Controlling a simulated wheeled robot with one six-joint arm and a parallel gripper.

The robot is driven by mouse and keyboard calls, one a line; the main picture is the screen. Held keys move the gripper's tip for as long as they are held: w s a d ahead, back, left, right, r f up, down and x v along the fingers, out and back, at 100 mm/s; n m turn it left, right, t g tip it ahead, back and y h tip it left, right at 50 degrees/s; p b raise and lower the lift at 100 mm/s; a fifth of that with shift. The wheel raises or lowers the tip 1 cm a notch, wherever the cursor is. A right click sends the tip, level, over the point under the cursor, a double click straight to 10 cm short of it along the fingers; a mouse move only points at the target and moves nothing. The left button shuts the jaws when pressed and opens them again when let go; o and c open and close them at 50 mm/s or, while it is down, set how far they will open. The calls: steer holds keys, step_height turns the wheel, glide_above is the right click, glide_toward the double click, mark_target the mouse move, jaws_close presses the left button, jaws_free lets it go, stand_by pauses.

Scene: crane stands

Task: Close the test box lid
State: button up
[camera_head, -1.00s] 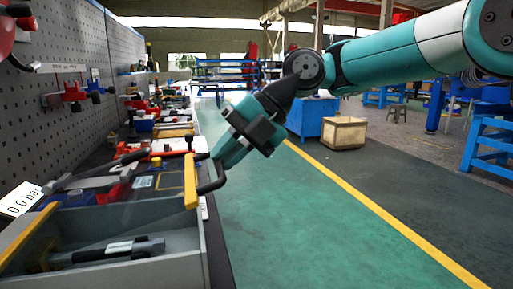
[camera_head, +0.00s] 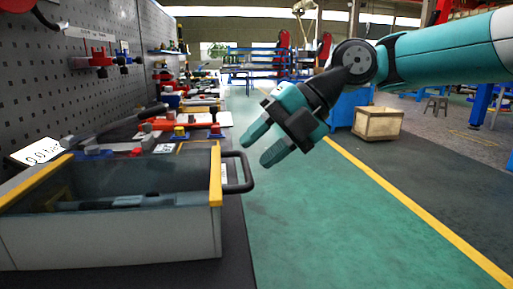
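The test box (camera_head: 110,243) is a grey box at the lower left with yellow edge strips on its left and right. A dark tool inside shows dimly. A black handle (camera_head: 238,173) sticks out at the right yellow strip. My gripper (camera_head: 262,147) is open and empty, up and to the right of the handle, with its two teal fingers pointing down-left. It appears apart from the handle.
A pressure display (camera_head: 38,152) stands behind the box's left end. Clamps and tools (camera_head: 180,133) crowd the bench behind it. A grey pegboard (camera_head: 95,75) rises at left. Green floor lies open on the right, with a wooden crate (camera_head: 377,122) farther back.

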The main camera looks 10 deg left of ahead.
steer(key=p+v, duration=1.1)
steer(key=v, duration=0.5)
steer(key=shift+r+p, duration=0.15)
steer(key=shift+p, duration=0.15)
steer(key=s+d+f+m+t+h, duration=0.1)
steer(key=s+d+f+m+h, duration=0.15)
steer(key=s+m, duration=0.6)
steer(key=s+d+f+m+t+h, duration=0.1)
steer(key=s+d+f+m, duration=0.4)
steer(key=m, duration=0.7)
steer(key=s+d+f+m+t+h, duration=0.1)
steer(key=s+f+m+h, duration=0.1)
steer(key=s+m, duration=0.75)
step_height(320, 180, up, 12)
steer(key=w+m+p, duration=0.1)
steer(key=m+p, duration=0.1)
steer(key=p, duration=1)
steer(key=shift+f, duration=0.25)
